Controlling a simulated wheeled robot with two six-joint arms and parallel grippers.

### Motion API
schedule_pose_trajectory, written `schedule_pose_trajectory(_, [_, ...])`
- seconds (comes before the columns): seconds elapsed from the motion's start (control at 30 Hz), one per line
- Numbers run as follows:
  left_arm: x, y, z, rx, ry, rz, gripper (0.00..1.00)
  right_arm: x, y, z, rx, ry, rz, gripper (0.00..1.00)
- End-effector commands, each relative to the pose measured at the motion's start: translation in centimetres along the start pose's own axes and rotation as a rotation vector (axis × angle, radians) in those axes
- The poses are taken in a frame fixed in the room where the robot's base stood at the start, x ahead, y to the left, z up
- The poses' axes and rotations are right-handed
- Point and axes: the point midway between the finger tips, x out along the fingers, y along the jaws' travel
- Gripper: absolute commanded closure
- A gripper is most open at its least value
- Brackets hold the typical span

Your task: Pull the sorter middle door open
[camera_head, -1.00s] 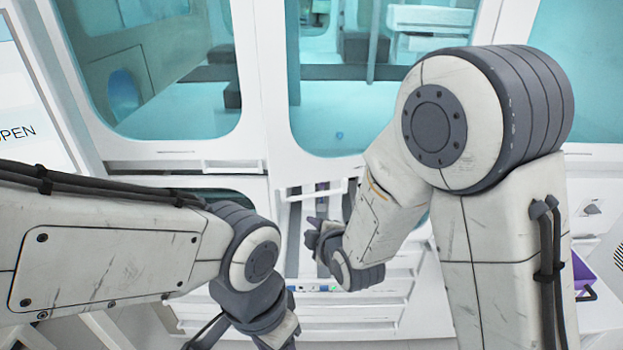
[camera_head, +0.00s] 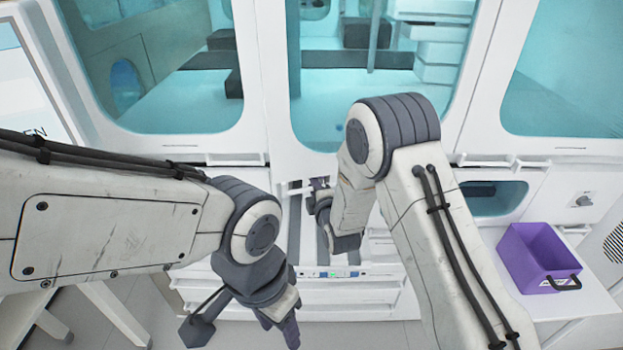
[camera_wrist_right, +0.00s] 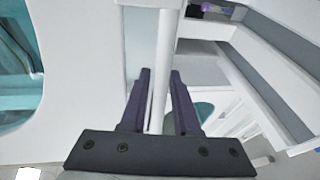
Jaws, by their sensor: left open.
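The sorter middle door (camera_head: 278,130) has a white frame around a teal window and looks closed in the head view. A white bar handle (camera_head: 297,189) sits near its bottom. My right gripper (camera_head: 318,192) is at this handle, mostly hidden behind its own arm. In the right wrist view, the two dark fingers of my right gripper (camera_wrist_right: 160,75) stand on either side of a white upright bar (camera_wrist_right: 158,110). Whether they press on it is unclear. My left gripper (camera_head: 285,325) hangs low at the picture's bottom, apart from the door and empty.
A purple bin (camera_head: 535,262) stands on a white shelf at the right. Below the door is a white drawer front with a small lit panel (camera_head: 335,274). Other teal-windowed panels flank the door. Grey floor (camera_head: 85,325) shows at the lower left.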

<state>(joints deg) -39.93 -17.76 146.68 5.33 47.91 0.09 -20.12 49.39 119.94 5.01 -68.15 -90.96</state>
Motion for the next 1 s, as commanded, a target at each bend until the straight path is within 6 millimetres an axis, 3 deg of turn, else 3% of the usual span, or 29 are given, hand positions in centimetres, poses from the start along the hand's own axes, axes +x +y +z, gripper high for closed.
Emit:
schedule_pose_trajectory(0.4, [-0.34, 0.02, -0.01, 0.0, 0.0, 0.0, 0.5, 1.06, -0.03, 0.02, 0.0, 0.0, 0.0, 0.7])
schedule_pose_trajectory(0.43, [-0.34, 0.03, -0.02, 0.0, 0.0, 0.0, 0.5, 1.05, -0.03, 0.01, 0.0, 0.0, 0.0, 0.74])
schedule_pose_trajectory(0.5, [-0.34, 0.03, -0.02, 0.0, 0.0, 0.0, 0.5, 1.04, -0.03, 0.01, 0.0, 0.0, 0.0, 1.0])
schedule_pose_trajectory(1.0, [-0.34, 0.03, -0.02, 0.0, 0.0, 0.0, 0.5, 1.01, -0.06, 0.0, 0.0, 0.0, -0.001, 1.0])
